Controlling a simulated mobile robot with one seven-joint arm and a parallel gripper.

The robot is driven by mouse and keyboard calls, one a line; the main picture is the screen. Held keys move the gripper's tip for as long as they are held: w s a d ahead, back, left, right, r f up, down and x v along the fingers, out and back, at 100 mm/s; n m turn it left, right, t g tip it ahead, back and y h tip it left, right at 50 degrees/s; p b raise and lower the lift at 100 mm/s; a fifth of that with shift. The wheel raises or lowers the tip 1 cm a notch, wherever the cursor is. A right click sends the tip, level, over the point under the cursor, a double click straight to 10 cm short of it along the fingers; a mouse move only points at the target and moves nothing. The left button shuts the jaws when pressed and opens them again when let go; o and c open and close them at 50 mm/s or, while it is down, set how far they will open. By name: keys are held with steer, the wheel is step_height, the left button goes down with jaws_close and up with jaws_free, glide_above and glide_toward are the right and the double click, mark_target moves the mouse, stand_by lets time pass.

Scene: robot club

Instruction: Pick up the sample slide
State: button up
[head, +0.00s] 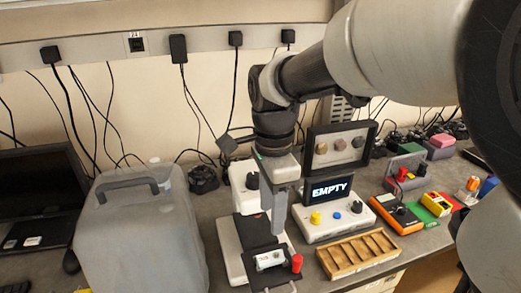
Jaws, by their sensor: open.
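A small whitish piece (270,260), which looks like the sample slide, lies on a dark plate (258,280) at the front of a white and black device (229,243). A red knob (297,263) stands at the right of the plate. My gripper (278,230) points down above and behind the whitish piece, apart from it in the picture. It is open and I see nothing held in it. My gripper hides part of the device. The gap between its fingers is hard to make out.
A wooden slotted tray (357,253) lies right of the plate. Behind it stands a control box whose screen (329,189) reads "EMPTY". A large translucent jug (140,235) stands left. An orange multimeter (398,213) and small parts crowd the right bench.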

mark_target(271, 257)
step_height(271, 257, down, 14)
steer(key=shift+r, duration=0.15)
steer(key=shift+d, duration=0.1)
steer(key=c, duration=1.1)
